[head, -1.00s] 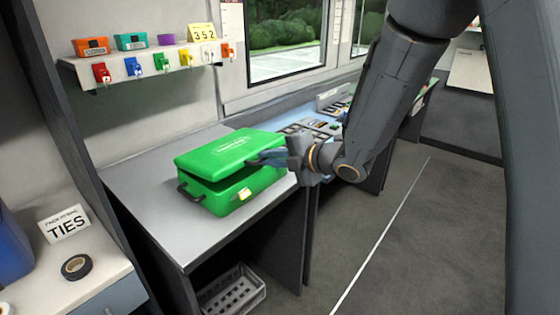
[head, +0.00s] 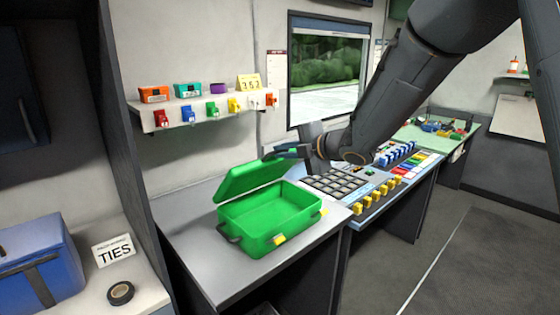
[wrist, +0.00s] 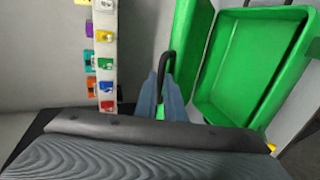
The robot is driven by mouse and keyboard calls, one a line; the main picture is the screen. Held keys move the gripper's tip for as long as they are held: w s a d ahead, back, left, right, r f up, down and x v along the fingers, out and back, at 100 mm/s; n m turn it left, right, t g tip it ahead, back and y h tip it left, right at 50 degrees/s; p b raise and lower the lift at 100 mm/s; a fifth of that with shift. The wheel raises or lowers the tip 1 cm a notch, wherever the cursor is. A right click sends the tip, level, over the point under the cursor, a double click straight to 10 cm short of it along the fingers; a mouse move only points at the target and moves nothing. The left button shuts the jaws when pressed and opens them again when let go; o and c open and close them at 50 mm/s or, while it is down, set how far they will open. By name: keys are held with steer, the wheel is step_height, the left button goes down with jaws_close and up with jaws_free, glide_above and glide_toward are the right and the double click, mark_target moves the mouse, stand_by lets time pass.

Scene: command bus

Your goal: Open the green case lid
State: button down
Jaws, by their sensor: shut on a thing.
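The green case (head: 268,225) stands on the grey counter with its lid (head: 255,180) raised and tilted up at the back. The case's inside looks empty. A dark handle (head: 228,234) is on the near left side of the case. My gripper (head: 288,153) is at the lid's upper right edge. In the wrist view, my gripper's blue fingers (wrist: 163,98) are shut on a dark curved handle (wrist: 166,66) beside the green lid (wrist: 190,50). The open case bottom (wrist: 240,75) lies to the right of them.
A wall shelf (head: 205,110) with coloured boxes and hanging tags is behind the case. A button console (head: 345,187) is to the right, under my arm. A blue bag (head: 40,265), a TIES sign (head: 114,251) and a tape roll (head: 120,292) are at left.

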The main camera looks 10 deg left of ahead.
steer(key=shift+w+a+r, duration=0.15)
steer(key=shift+a+r, duration=0.05)
steer(key=shift+r, duration=0.05)
steer(key=c, duration=1.9)
jaws_free()
steer(key=shift+d, duration=0.1)
steer(key=shift+o, duration=0.2)
steer(key=b+v, duration=0.2)
steer(key=v, duration=0.5)
steer(key=shift+s+d, duration=0.2)
steer(key=shift+s, duration=0.1)
steer(key=shift+d+r, duration=0.1)
